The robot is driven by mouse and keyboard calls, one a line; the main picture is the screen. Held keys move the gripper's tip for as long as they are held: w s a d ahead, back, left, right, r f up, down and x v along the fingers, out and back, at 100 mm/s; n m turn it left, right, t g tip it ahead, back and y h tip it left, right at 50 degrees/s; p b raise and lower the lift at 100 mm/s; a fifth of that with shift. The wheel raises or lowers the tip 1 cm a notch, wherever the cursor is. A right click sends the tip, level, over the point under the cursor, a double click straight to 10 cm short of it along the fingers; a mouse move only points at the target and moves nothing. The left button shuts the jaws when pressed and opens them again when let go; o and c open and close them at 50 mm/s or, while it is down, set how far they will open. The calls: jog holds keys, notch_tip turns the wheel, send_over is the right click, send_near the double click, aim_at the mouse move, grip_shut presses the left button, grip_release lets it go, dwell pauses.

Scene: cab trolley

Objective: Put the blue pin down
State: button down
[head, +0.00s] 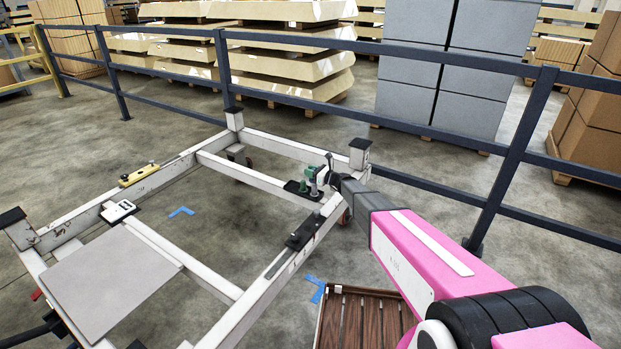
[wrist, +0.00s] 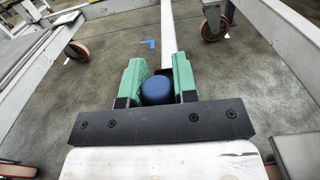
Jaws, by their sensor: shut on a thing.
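The blue pin (wrist: 157,91) shows as a round blue top in the wrist view, between the two green fingers of my gripper (wrist: 158,76). The fingers are shut on it from both sides. Its lower part is hidden. In the head view my gripper (head: 312,182) is at the far right part of the white trolley frame (head: 259,302), near a small black holder (head: 293,187) on the rail. The pin cannot be made out there. I cannot tell whether it touches anything below.
A grey panel (head: 112,279) lies on the frame's left. A yellow piece (head: 138,175), a white block (head: 118,211) and a black fixture (head: 303,234) sit on its rails. A slatted wooden crate (head: 362,318) stands right of it. A dark railing (head: 297,40) runs behind.

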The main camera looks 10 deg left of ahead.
jog(key=shift+f, duration=1.65)
jog(key=c, duration=0.9)
grip_release()
jog(key=shift+f, duration=0.1)
jog(key=shift+d, duration=0.1)
